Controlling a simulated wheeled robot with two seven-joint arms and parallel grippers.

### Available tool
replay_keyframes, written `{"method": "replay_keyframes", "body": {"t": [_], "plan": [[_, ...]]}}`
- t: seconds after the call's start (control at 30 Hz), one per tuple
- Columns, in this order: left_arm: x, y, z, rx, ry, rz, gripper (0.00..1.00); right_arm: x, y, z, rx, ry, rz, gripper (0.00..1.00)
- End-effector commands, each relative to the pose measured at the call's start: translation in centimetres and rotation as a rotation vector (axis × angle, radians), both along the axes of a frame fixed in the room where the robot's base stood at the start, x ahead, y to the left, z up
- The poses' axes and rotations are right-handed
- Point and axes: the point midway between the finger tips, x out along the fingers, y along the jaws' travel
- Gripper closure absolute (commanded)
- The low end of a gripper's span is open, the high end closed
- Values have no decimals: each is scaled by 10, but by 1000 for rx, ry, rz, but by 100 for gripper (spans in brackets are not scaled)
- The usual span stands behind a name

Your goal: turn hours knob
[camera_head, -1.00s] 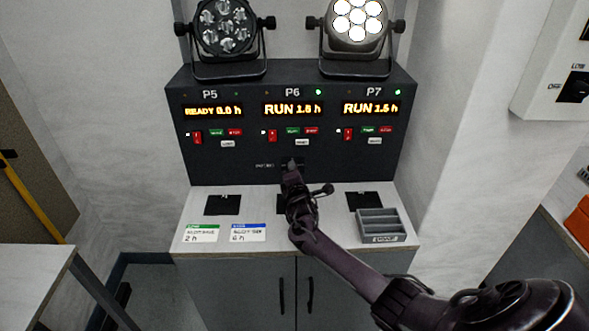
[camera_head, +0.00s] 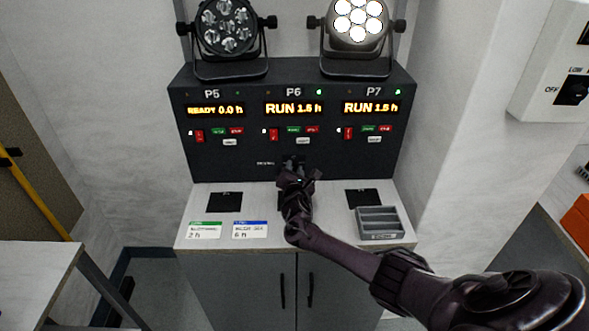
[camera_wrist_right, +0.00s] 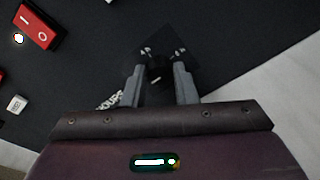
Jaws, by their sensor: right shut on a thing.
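The hours knob (camera_wrist_right: 157,73) is a small black knob on a dark square plate, low on the black panel (camera_head: 225,164). The wrist view shows it between the two grey fingers of my right gripper (camera_wrist_right: 159,80), which is shut on it. Part of the white HOURS label (camera_wrist_right: 110,101) shows beside the left finger. In the head view my right gripper (camera_head: 293,165) reaches the lower middle of the panel and mostly hides the knob. The P5 display (camera_head: 216,111) reads READY 0.0 h. The P6 display (camera_head: 293,107) and P7 display (camera_head: 370,107) read RUN 1.5 h. My left gripper is out of view.
Two stage lights stand on top; the right one (camera_head: 357,22) is lit, the left one (camera_head: 227,27) dark. A green-edged card (camera_head: 205,231), a blue-edged card (camera_head: 250,230) and a grey tray (camera_head: 379,223) lie on the counter. Red rocker switches and small buttons sit above the knob.

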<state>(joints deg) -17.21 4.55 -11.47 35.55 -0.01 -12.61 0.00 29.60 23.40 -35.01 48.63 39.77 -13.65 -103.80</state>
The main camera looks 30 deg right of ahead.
Motion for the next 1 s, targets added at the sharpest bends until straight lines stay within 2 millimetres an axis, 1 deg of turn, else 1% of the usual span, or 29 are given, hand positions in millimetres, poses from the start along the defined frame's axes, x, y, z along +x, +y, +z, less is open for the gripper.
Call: {"method": "replay_keyframes", "body": {"t": [0.47, 0.5, 0.63, 0.9, 1.0], "plan": [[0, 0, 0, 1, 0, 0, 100, -1, 1, -2, -10, 11, 1, 97], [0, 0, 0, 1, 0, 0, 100, -1, 1, -2, -10, 11, 1, 69], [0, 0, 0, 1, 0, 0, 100, 0, 1, -2, -10, 9, 1, 52], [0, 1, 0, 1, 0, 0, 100, 0, 1, -1, -9, 7, 1, 52], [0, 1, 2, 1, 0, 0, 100, -4, 3, 0, -10, 7, 0, 52]]}}
